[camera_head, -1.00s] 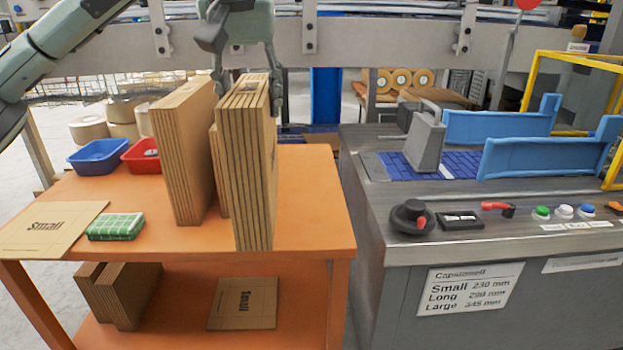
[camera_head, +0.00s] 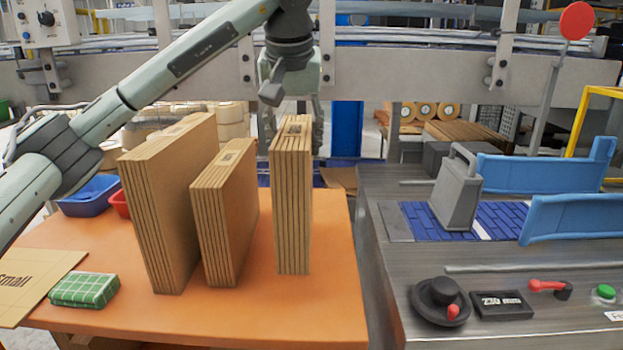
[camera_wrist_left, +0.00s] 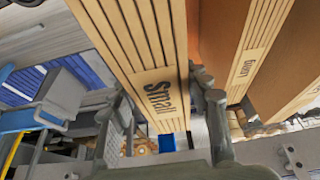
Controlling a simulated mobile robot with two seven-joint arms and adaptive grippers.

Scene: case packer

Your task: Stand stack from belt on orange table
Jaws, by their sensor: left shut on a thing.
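A stack of flat brown cardboard blanks (camera_head: 290,210) is upright at the right part of the orange table (camera_head: 325,300). My left gripper (camera_head: 293,135) is shut on the top of this stack, a finger on each side. In the left wrist view the held stack (camera_wrist_left: 130,45) shows the word "Small" on its edge. Its lower end is at or just above the tabletop; I cannot tell if it touches. The blue belt (camera_head: 495,222) on the machine at the right shows no stack on it. My right gripper is not in view.
A tall stack (camera_head: 165,215) and a shorter stack (camera_head: 225,220) stand to the left, a gap from the held one. A green checked pack (camera_head: 84,290), a flat "Small" blank (camera_head: 35,280) and a blue bin (camera_head: 88,195) are farther left. Bare tabletop lies in front.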

